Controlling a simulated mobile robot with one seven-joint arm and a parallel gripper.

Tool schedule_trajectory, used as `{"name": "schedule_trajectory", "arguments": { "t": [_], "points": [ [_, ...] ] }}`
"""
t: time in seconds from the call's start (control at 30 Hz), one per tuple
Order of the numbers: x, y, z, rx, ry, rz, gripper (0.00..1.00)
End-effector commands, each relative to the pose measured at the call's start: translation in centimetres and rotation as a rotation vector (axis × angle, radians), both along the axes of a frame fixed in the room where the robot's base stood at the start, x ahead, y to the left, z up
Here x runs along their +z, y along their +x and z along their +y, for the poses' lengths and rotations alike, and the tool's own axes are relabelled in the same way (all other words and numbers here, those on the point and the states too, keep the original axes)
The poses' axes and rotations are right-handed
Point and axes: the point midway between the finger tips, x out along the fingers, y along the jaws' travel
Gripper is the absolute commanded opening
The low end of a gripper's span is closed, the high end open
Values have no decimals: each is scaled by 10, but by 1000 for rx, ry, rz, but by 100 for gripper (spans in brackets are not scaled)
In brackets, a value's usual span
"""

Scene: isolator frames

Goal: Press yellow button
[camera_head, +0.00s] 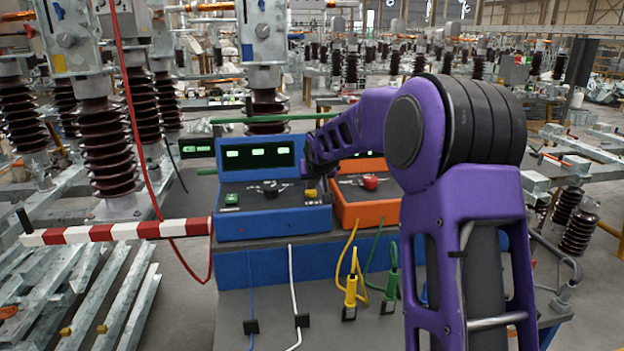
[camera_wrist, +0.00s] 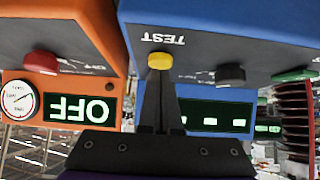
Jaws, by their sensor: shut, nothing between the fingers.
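The yellow button (camera_head: 311,194) sits at the right end of the blue box's (camera_head: 262,222) sloped top. In the wrist view, which is upside down, the yellow button (camera_wrist: 160,60) lies beside the word TEST. My gripper (camera_head: 313,183) is shut and empty, right over the button in the head view. In the wrist view the fingertips (camera_wrist: 160,74) line up with the button and overlap its edge. I cannot tell whether they touch it. My arm hides part of the area behind.
The blue box also has a green button (camera_head: 231,199) and a black knob (camera_head: 270,189). An orange box (camera_head: 365,207) with a red button (camera_head: 370,181) stands close on the right. Yellow and green cable plugs (camera_head: 350,297) stand in front. A red-white bar (camera_head: 115,231) is at left.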

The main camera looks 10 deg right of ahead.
Motion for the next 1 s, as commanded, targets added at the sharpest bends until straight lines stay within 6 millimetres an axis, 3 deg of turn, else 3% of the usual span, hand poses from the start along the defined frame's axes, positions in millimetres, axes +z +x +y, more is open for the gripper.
{"name": "schedule_trajectory", "arguments": {
  "t": [0.27, 0.53, 0.87, 1.0],
  "points": [
    [-2, 0, 0, 0, 0, 1, 0],
    [-23, 0, 1, 1, 1, 2, 0],
    [-26, -2, 1, 0, 0, 15, 0],
    [-14, -3, 1, 0, 0, 13, 0]
  ]
}}
